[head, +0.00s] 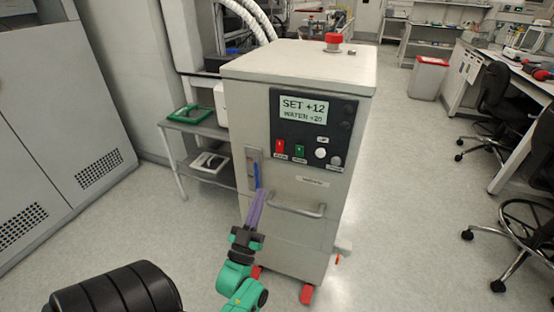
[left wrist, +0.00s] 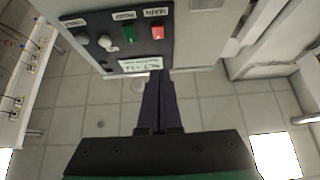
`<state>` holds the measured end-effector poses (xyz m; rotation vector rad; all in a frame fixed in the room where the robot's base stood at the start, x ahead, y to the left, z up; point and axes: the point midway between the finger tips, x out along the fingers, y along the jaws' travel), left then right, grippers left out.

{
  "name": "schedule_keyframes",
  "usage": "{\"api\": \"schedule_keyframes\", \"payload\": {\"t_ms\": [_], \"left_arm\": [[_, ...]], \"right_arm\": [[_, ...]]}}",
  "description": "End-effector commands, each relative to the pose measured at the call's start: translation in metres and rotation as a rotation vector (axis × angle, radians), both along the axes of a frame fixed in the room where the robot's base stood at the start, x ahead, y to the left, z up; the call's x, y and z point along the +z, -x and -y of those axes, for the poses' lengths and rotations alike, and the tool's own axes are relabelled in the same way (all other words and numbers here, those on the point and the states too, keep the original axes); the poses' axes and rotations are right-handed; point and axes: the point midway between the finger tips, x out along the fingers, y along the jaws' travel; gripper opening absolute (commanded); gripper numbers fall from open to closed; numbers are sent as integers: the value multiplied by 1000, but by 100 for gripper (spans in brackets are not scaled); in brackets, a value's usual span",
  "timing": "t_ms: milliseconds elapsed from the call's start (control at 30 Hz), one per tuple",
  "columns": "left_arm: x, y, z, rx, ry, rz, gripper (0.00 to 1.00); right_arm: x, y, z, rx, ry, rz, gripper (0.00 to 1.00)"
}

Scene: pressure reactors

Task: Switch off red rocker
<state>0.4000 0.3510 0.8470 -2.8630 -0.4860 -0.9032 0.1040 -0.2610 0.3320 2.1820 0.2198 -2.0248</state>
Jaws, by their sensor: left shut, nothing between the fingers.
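The red rocker (head: 279,147) is on the dark control panel (head: 345,125) of a pale cabinet, at the lower left under the display. It also shows in the left wrist view (left wrist: 158,32), at the panel's edge beside a green rocker (left wrist: 129,36). I cannot tell which way the red rocker is tipped. My left gripper (head: 260,192) has purple fingers, shut and empty, in front of the cabinet, below and left of the red rocker and apart from it. In the left wrist view its fingertips (left wrist: 157,76) point toward the panel. My right gripper is not in view.
The display (head: 303,110) reads SET +12 and WATER +20. A white knob (head: 320,153) sits right of the green rocker. A handle (head: 297,210) sticks out below the panel. A blue-marked vertical gauge (head: 256,174) is close to my fingers. A small side table (head: 200,128) stands left.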

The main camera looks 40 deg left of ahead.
Motion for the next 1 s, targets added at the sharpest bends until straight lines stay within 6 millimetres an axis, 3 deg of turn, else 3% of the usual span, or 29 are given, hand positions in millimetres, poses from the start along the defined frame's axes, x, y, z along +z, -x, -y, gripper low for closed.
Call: {"api": "schedule_keyframes", "payload": {"t_ms": [200,467,700,1000], "left_arm": [[28,-32,-11,1,-3,5,0],[59,-76,-27,0,-3,3,0],[47,-107,-37,-2,-1,0,0],[46,-109,-38,0,0,-1,0]], "right_arm": [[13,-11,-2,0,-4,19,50],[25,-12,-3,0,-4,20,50],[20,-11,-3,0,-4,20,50],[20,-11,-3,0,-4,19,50]]}}
